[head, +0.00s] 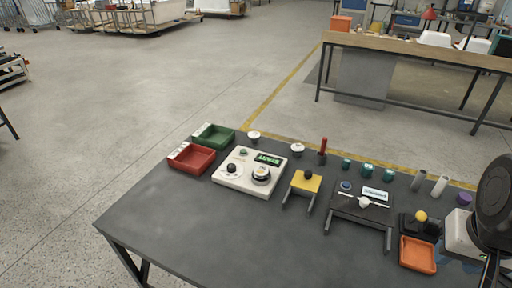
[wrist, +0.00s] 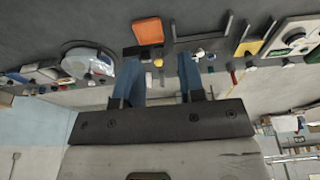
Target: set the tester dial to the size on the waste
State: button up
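The tester (head: 236,181) is a pale box on the dark table. It has a lit green display (head: 268,159), a large round dial (head: 261,174) and a smaller black knob (head: 231,168). A small white part, perhaps the waste (head: 364,203), sits on a black stand by a white label (head: 375,193); the label's text is too small to read. In the wrist view the tester (wrist: 292,35) is at the upper right. My gripper (wrist: 160,68) shows two blue fingers, spread apart with nothing between them, well away from the tester.
Red (head: 191,159) and green (head: 214,137) trays lie left of the tester. A yellow stand (head: 305,182) with a black knob is to its right. An orange tray (head: 418,254) is at the right. Several small cups and cylinders line the back. The table's front left is clear.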

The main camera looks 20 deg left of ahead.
jog(key=o, duration=0.4)
jog(key=w+a, duration=0.1)
jog(key=w, duration=0.1)
jog(key=w+a+r+n, duration=0.1)
jog(key=w, duration=0.1)
jog(key=w+a+n, duration=0.1)
jog(key=w, duration=0.1)
jog(key=shift+w+a+r, duration=0.2)
jog(key=shift+w+a, duration=0.05)
jog(key=shift+w, duration=0.1)
jog(key=w+a+n, duration=0.3)
jog(key=w+a, duration=0.4)
jog(key=w, duration=0.2)
jog(key=n+g, duration=0.3)
jog(key=n, duration=1)
send_over(231, 165)
jog(key=f, duration=2.1)
jog(key=shift+d+f, duration=0.15)
jog(key=shift+d, duration=0.2)
jog(key=shift+s+a+f, duration=0.1)
jog(key=shift+a+f, duration=0.05)
jog(key=shift+a, duration=0.15)
jog(key=shift+f, duration=0.15)
jog(key=shift+f, duration=3.75)
